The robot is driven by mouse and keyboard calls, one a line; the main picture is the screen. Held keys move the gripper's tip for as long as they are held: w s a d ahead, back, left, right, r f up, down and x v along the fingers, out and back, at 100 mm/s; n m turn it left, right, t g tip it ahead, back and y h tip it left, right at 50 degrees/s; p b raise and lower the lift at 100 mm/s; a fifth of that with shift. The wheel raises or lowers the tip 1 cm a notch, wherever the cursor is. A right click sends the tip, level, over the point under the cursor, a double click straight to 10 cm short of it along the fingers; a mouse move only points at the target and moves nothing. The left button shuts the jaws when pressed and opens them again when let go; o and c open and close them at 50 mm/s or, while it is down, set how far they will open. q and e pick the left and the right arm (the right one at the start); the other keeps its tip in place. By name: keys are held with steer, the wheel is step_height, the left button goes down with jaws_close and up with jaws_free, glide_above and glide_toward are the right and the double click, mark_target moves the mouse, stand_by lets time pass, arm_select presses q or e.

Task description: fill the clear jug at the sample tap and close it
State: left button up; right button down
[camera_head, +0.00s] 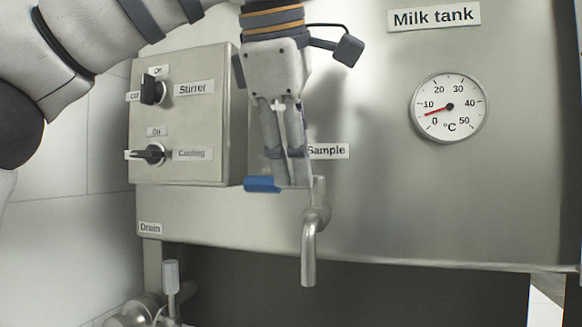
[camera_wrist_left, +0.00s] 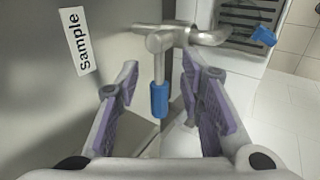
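The sample tap (camera_head: 309,250) is a bent metal pipe below the "Sample" label (camera_head: 328,151), with its spout pointing down. Its lever has a blue grip (camera_head: 262,184), which sticks out to the left in the head view. My left gripper (camera_head: 292,182) comes down from above, right at the lever. In the left wrist view the gripper (camera_wrist_left: 160,85) is open, and the blue grip (camera_wrist_left: 159,99) lies between its spread fingers, with gaps on both sides. No liquid shows at the spout. The clear jug and my right gripper are in neither view.
The steel milk tank (camera_head: 400,210) carries a round thermometer (camera_head: 449,107). A control box (camera_head: 185,120) with stirrer (camera_head: 153,90) and cooling (camera_head: 149,154) knobs is left of the gripper. Drain fittings (camera_head: 150,305) are at lower left. A dark space lies under the tank.

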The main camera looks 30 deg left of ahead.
arm_select(q)
steer(key=x, duration=0.2)
steer(key=shift+w+f, duration=0.25)
steer(key=shift+w, duration=0.05)
steer(key=shift+s+r, duration=0.1)
steer(key=shift+s, duration=0.1)
steer(key=shift+c, duration=0.6)
jaws_close()
steer(key=shift+d, duration=0.1)
